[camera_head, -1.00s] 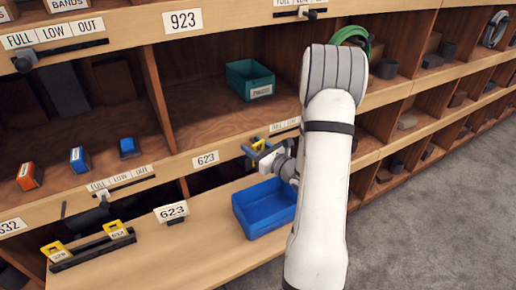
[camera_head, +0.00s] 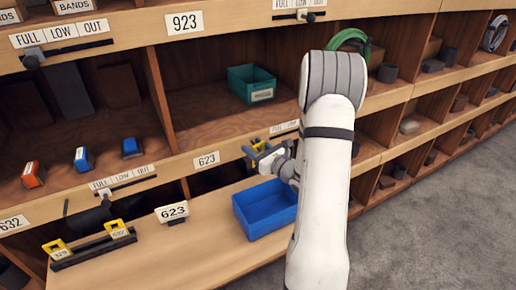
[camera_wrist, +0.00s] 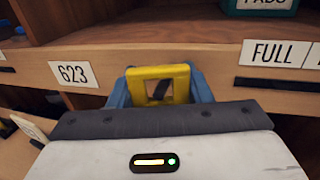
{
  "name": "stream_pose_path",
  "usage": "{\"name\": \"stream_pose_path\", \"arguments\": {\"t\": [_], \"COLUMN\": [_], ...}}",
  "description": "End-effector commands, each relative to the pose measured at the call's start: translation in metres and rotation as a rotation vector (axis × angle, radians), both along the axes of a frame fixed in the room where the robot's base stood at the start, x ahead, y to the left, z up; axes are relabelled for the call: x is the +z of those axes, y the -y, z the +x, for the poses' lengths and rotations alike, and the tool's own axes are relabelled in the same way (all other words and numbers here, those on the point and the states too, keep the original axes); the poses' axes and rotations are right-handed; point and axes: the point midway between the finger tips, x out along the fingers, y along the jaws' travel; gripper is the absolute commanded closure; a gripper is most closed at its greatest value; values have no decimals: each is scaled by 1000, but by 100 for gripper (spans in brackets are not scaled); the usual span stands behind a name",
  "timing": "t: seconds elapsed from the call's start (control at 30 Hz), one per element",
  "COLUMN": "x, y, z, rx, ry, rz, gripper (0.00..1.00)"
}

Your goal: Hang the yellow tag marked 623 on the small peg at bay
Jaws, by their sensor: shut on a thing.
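My gripper (camera_wrist: 160,88) is shut on the yellow tag (camera_wrist: 158,71), with a blue finger on each side of it. The tag stands up from the jaws, and a dark shape shows through its opening; I cannot tell whether this is the peg. In the head view the gripper (camera_head: 257,150) and the tag (camera_head: 258,143) are at the front edge of the shelf, right of the white 623 label (camera_head: 207,160). That label also shows in the wrist view (camera_wrist: 74,74). The tag's marking is not readable, and I cannot tell whether it touches the shelf edge.
A blue bin (camera_head: 265,207) sits on the lower ledge below my gripper. A FULL label strip (camera_wrist: 275,54) is right of the held tag. A teal bin (camera_head: 251,84) sits above.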

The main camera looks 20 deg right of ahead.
Motion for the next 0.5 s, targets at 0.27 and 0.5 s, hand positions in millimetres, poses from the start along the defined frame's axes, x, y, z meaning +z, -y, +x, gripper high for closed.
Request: {"name": "stream_pose_path", "arguments": {"t": [0.27,0.5], "x": [-2,-3], "y": [-2,6], "z": [8,-8], "rx": [6,-1], "ry": [0,2], "rz": [-6,-6], "gripper": [44,30]}}
